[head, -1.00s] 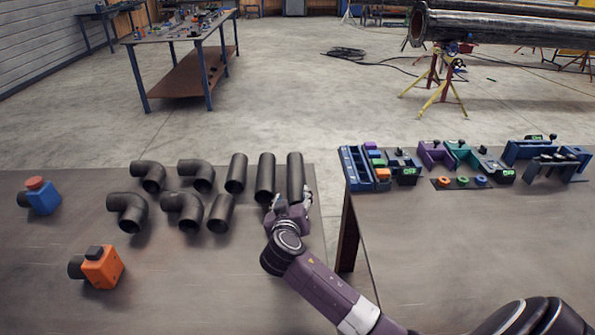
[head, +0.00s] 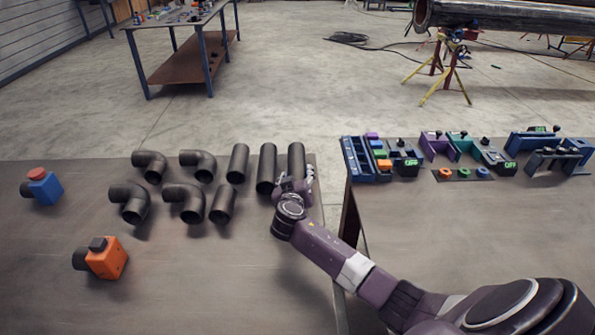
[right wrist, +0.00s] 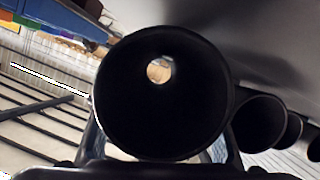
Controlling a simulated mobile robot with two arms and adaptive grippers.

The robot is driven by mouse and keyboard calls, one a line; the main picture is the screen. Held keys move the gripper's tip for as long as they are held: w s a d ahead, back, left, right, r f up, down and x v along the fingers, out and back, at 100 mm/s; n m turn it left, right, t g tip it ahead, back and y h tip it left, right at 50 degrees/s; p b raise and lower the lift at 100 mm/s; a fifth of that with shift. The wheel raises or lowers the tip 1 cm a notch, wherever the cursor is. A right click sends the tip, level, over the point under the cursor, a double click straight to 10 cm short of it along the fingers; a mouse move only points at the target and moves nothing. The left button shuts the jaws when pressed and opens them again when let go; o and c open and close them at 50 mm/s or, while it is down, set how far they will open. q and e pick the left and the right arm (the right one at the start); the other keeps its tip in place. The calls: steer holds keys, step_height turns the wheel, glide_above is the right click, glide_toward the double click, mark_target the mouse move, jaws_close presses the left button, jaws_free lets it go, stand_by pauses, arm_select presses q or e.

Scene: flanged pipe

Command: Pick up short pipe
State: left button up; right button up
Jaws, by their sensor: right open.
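Several straight black pipes of differing length lie on the left table: the right-most pipe (head: 296,158), a middle pipe (head: 266,167), a left pipe (head: 238,163) and the shortest one (head: 222,204) in front. My right gripper (head: 294,180) is open at the near end of the right-most pipe, one finger on either side. In the right wrist view the open round end of a pipe (right wrist: 160,95) fills the middle between the two fingers, with light showing through its bore. Whether the fingers touch it is unclear. My left gripper is out of view.
Several black elbow pipes (head: 150,166) lie left of the straight ones. A blue fitting with a red top (head: 42,187) and an orange fitting (head: 107,260) are further left. Coloured fixtures (head: 362,158) stand on the right table (head: 450,225), across a narrow gap.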

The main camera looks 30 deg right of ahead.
jaws_close()
steer(key=shift+w+d+r, duration=0.1)
steer(key=shift+w+r, duration=0.05)
stand_by(0.5)
steer(key=shift+r, duration=0.1)
